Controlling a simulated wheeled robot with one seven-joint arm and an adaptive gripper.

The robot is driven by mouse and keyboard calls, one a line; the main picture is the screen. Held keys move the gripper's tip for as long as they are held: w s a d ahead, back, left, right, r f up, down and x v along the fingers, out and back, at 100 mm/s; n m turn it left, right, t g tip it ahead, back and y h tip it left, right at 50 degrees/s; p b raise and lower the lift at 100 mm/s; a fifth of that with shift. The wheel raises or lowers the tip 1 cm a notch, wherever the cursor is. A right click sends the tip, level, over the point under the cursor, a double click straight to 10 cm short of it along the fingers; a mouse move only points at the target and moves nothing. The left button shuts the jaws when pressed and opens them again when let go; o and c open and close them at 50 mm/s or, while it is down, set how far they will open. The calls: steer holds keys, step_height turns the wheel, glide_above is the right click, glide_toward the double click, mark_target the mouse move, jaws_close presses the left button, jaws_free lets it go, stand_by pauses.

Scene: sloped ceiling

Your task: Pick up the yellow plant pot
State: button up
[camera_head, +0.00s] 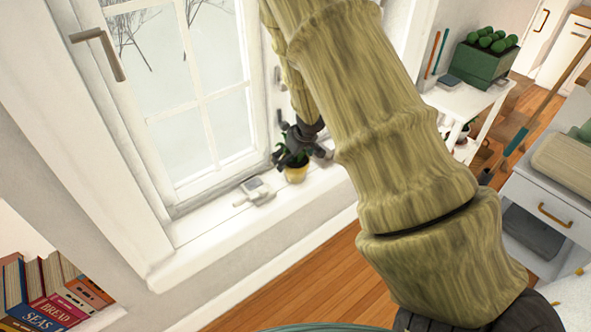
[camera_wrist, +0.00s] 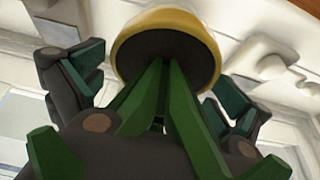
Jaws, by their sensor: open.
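The yellow plant pot (camera_head: 296,173) stands on the white windowsill, with a dark green plant in it. My gripper (camera_head: 299,145) is just above it and hides part of the plant. In the wrist view the yellow pot's rim (camera_wrist: 168,19) is at top centre, with dark soil and broad green leaves rising toward the camera. My gripper (camera_wrist: 155,95) is open, its fingers on the left and right of the leaves. I cannot tell whether the fingers touch the plant; they are not closed on the pot.
A white device (camera_head: 257,190) lies on the windowsill (camera_head: 205,238) left of the pot. The window (camera_head: 190,90) is close behind. A white table (camera_head: 468,105) with a green planter (camera_head: 482,62) stands to the right. Books (camera_head: 45,290) are at lower left. My arm blocks the middle of the head view.

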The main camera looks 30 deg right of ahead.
steer(key=c, duration=1.2)
steer(key=shift+c, duration=0.8)
steer(key=shift+r, duration=0.15)
